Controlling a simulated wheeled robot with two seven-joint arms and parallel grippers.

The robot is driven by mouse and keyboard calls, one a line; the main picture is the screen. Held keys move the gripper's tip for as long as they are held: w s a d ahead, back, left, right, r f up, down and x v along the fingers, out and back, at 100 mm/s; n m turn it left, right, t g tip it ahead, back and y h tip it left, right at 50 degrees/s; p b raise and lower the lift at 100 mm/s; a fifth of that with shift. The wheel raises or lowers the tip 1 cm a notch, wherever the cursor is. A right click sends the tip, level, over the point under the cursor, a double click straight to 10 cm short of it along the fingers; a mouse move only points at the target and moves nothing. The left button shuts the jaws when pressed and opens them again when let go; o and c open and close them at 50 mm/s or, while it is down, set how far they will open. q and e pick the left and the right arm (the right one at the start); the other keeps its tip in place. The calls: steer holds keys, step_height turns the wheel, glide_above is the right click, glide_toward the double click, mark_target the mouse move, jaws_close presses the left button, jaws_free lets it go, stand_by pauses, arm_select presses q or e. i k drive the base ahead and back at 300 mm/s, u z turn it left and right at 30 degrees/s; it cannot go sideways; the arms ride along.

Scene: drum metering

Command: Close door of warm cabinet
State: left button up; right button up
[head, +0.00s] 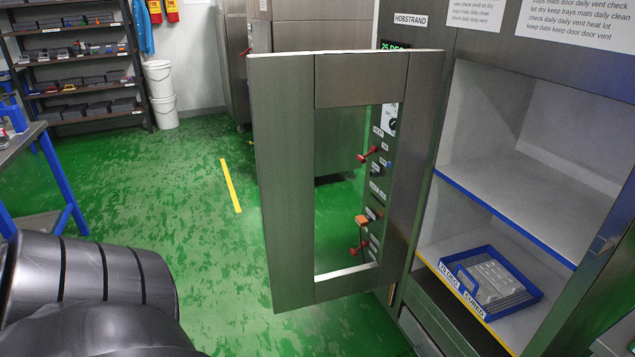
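The warm cabinet (462,115) stands at the right, a steel body with a pale interior and a label reading HOBSTRAND at its top. Its door (288,180) stands wide open, swung out to the left of the opening. The door has a steel frame around a see-through window, through which red handles and a control panel show. Neither of my grippers is in view. A dark rounded part of my own body fills the lower left.
A blue basket (507,309) with a pale tray sits on the cabinet's lower shelf. A workbench (22,142) with blue legs is at the left edge. White buckets (160,92) and a shelf rack (75,52) stand at the back. Green floor is clear left of the door.

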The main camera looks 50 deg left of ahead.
mark_target(286, 89)
steer(key=u, duration=2.8)
steer(key=i, duration=3.15)
steer(key=z, duration=4.2)
steer(key=k, duration=0.2)
steer(key=z, duration=0.3)
